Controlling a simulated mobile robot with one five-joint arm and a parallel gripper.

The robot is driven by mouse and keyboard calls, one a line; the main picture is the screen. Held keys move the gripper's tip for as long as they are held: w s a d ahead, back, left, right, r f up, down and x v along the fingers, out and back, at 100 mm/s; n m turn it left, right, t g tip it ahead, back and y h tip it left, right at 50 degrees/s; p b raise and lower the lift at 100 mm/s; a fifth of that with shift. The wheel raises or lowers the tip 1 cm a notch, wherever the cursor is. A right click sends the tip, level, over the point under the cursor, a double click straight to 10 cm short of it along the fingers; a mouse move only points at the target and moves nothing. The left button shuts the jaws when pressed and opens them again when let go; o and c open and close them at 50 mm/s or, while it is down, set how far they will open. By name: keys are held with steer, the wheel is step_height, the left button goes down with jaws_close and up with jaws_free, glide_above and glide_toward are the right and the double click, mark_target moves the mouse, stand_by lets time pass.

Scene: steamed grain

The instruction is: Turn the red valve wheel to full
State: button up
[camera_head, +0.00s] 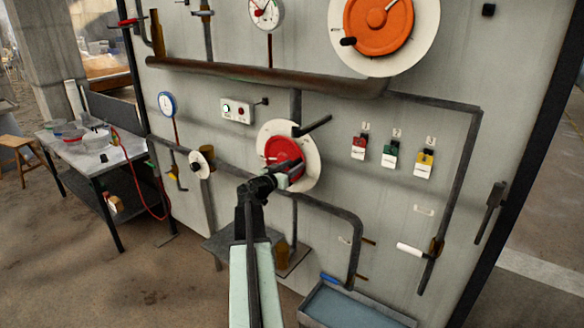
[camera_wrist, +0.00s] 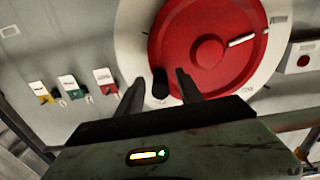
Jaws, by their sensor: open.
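The red valve wheel (camera_head: 284,152) sits on a round white dial plate (camera_head: 306,167) on the grey panel. In the wrist view the wheel (camera_wrist: 222,72) fills the upper middle, with a raised red hub and a white pointer (camera_wrist: 242,40) on its right side. A black knob (camera_wrist: 160,82) stands out from the wheel's rim. My gripper (camera_wrist: 160,92) is open, with one finger on each side of the knob; I cannot tell whether either touches it. In the head view my gripper (camera_head: 285,179) is at the wheel's lower edge, and the knob is not distinguishable. The dial's markings are too blurred to read.
A black lever (camera_head: 313,126) sticks out by the dial's upper right. An orange wheel (camera_head: 378,22) is above right. Red (camera_head: 359,147), green (camera_head: 390,154) and yellow (camera_head: 425,164) switches are to the right. A pipe (camera_head: 330,208) and blue tray (camera_head: 350,308) are below.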

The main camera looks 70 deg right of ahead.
jaws_close()
stand_by(1.4)
